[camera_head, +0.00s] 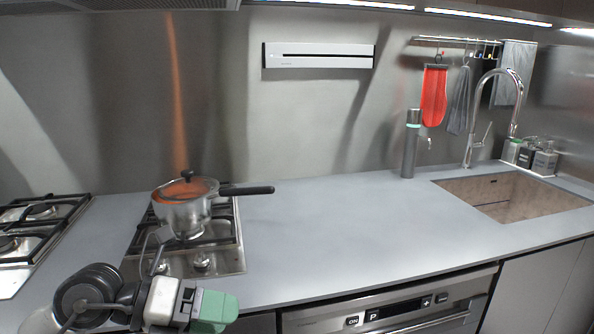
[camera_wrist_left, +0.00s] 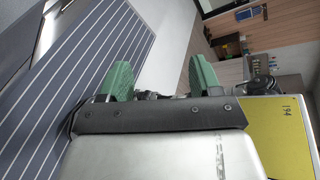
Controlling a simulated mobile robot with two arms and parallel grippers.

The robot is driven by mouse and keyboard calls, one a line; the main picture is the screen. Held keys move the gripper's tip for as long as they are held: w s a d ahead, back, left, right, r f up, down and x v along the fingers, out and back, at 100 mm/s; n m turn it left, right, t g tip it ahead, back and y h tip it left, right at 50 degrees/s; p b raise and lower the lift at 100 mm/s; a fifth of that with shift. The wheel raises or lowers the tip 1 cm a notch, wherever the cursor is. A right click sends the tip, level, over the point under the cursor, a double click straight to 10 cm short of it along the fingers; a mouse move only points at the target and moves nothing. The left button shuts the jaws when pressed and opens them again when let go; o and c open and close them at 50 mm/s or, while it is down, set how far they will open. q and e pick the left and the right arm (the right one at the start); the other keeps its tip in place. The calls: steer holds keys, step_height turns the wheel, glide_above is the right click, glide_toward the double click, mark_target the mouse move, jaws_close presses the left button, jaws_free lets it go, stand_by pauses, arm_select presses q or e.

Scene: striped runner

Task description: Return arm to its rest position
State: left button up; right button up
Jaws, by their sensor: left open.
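My left arm comes in at the bottom left of the head view. Its gripper (camera_head: 215,308) has green fingertips and is in front of the counter's near edge, below the stove. In the left wrist view the left gripper (camera_wrist_left: 155,82) shows its two green fingers spread apart with nothing between them. Behind them are the floor and a striped runner (camera_wrist_left: 75,90). My right gripper is in neither view.
A pot (camera_head: 183,212) with a lid and long black handle sits on the hob (camera_head: 215,262). A second hob (camera_head: 40,215) is at far left. The counter (camera_head: 340,235) is clear up to the bottle (camera_head: 410,150) and sink (camera_head: 510,195). An oven (camera_head: 390,310) is below.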

arm_select(q)
step_height(320, 180, up, 5)
steer(key=s+d+n+t+h, duration=0.2)
steer(key=n+t+h, duration=0.35)
steer(key=h, duration=0.25)
steer(key=w+a+f+n+t+y, duration=0.2)
steer(key=a+f+n+t+y, duration=0.2)
steer(key=n+t+y, duration=0.6)
steer(key=w+a+f+n+t+y, duration=0.25)
steer(key=a+n+t+y, duration=0.35)
steer(key=n, duration=0.8)
step_height(320, 180, down, 11)
steer(key=s+a+n+g+y, duration=0.2)
steer(key=s+n+g+y, duration=0.1)
steer(key=n+g+y, duration=0.4)
steer(key=s+f+n+g+h, duration=0.1)
steer(key=s+f+g+h, duration=0.1)
steer(key=s+f+g, duration=1.5)
step_height(320, 180, down, 20)
steer(key=s+t+p, duration=0.2)
steer(key=p, duration=0.2)
steer(key=s+a+f+g+p, duration=0.1)
steer(key=s+a+f+p, duration=0.1)
steer(key=s+f, duration=1.2)
steer(key=s+p, duration=0.1)
steer(key=s, duration=0.1)
steer(key=shift+s, duration=0.35)
